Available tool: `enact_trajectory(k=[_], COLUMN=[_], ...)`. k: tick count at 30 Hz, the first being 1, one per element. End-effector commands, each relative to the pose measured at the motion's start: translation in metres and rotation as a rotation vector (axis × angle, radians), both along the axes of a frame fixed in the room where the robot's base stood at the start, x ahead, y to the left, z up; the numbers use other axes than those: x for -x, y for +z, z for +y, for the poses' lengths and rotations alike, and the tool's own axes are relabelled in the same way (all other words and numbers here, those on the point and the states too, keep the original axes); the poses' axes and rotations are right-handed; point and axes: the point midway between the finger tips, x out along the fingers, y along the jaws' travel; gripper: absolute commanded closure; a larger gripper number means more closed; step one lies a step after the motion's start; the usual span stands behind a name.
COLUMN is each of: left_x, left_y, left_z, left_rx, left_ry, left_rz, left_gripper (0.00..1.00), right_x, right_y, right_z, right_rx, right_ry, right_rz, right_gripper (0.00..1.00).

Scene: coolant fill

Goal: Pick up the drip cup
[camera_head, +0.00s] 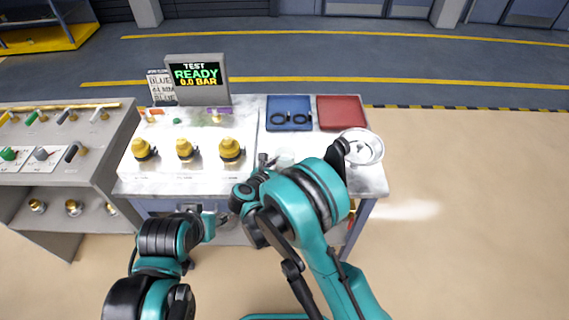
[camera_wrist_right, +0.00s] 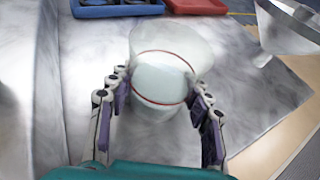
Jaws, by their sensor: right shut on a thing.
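The drip cup (camera_wrist_right: 160,85) is a translucent whitish cup with a red ring around it. In the right wrist view it stands upright between the two fingers of my right gripper (camera_wrist_right: 160,105), which is shut on it. In the head view the cup (camera_head: 285,156) shows only in part beside my right gripper (camera_head: 268,161), at the right of the bench; my right arm hides the rest. My left gripper (camera_head: 222,218) is low in front of the bench, away from the cup; its fingers are too small to judge.
A metal funnel (camera_head: 361,147) lies right of the cup; it also shows in the wrist view (camera_wrist_right: 290,28). A blue tray (camera_head: 289,105) with dark items and a red tray (camera_head: 340,108) lie behind. Several yellow-capped fittings (camera_head: 185,150) and a display (camera_head: 196,78) reading READY stand left.

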Motion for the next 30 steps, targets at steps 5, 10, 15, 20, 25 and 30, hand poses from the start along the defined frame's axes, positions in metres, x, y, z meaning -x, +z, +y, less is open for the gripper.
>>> enact_trajectory(k=[5, 10, 15, 20, 25, 30], left_x=[0.000, 0.000, 0.000, 0.000, 0.000, 0.000], left_y=[0.000, 0.002, 0.007, 0.013, 0.020, 0.025], left_z=[0.000, 0.000, 0.000, 0.000, 0.000, 0.000], left_rx=[0.000, 0.000, 0.000, 0.000, 0.000, 0.000], left_ry=[0.000, 0.000, 0.000, 0.000, 0.000, 0.000], left_rz=[0.000, 0.000, 0.000, 0.000, 0.000, 0.000], left_gripper=[0.59, 0.59, 0.59, 0.59, 0.59, 0.59], right_x=[0.000, 0.000, 0.000, 0.000, 0.000, 0.000], right_y=[0.000, 0.005, 0.018, 0.034, 0.053, 0.070], right_z=[0.000, 0.000, 0.000, 0.000, 0.000, 0.000], right_rx=[-0.002, -0.001, -0.001, -0.001, 0.000, 0.000], right_ry=[0.000, 0.000, 0.000, 0.000, 0.000, 0.000], right_rz=[0.001, 0.001, 0.001, 0.001, 0.000, 0.000], right_gripper=[0.83, 0.83, 0.83, 0.83, 0.83, 0.83])
